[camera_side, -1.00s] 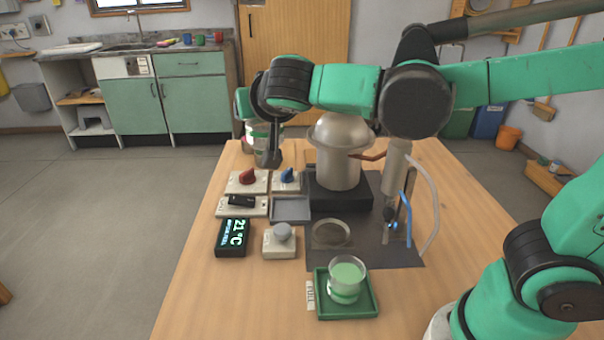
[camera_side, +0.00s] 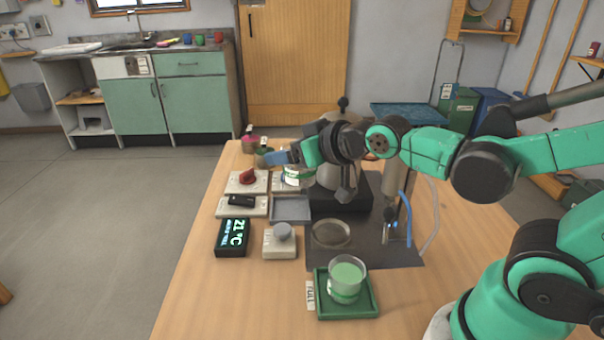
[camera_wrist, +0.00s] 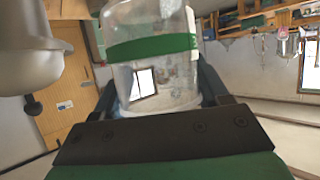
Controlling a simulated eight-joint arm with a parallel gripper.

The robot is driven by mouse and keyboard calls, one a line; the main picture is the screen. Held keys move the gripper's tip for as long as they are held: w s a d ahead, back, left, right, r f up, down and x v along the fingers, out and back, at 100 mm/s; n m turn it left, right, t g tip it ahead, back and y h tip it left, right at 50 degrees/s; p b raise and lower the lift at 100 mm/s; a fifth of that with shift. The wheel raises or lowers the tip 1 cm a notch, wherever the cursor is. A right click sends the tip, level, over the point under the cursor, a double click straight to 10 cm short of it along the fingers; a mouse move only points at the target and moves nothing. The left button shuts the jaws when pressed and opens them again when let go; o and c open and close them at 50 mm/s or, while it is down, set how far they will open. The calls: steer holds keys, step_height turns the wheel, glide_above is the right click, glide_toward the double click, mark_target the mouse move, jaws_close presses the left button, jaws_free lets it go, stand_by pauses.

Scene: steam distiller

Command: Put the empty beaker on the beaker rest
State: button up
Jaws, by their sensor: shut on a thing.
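My gripper (camera_wrist: 162,88) is shut on a clear beaker (camera_wrist: 150,22) with a green band. The beaker looks empty in the wrist view, with a dark finger on each side. A square grey tray (camera_side: 291,209) and a round grey disc (camera_side: 331,234) lie bare in front of the still. I cannot tell which is the beaker rest. A second beaker (camera_side: 346,283) with green liquid stands in a green tray (camera_side: 371,306).
A red knob box (camera_side: 247,181), a black switch box (camera_side: 242,204), a temperature display (camera_side: 232,238) and a grey button box (camera_side: 281,240) line the left side. The condenser stand (camera_side: 394,219) with blue and clear tubes is to the right. The front left of the table is clear.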

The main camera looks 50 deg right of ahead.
steer(key=a+f+m+h, duration=0.2)
steer(key=a+m+h, duration=0.1)
steer(key=a, duration=0.2)
steer(key=shift+s+a+f+h, duration=0.2)
steer(key=shift+s+a+h, duration=0.05)
steer(key=shift+s+h, duration=0.1)
steer(key=s+a+r+m+g+h, duration=0.2)
steer(key=a+r+m+g+h, duration=0.2)
steer(key=r+m+g+h, duration=0.1)
steer(key=r+m+h, duration=0.1)
steer(key=m, duration=0.1)
steer(key=shift+s+r+m+h, duration=0.15)
steer(key=shift+s+m+h, duration=0.05)
steer(key=shift+m+h, duration=0.2)
steer(key=shift+s+a+r+m+g, duration=0.1)
steer(key=shift+s+r+m+g, duration=0.1)
steer(key=shift+r+m+g, duration=0.1)
step_height(320, 180, down, 20)
steer(key=shift+r, duration=0.15)
steer(key=o, duration=1.4)
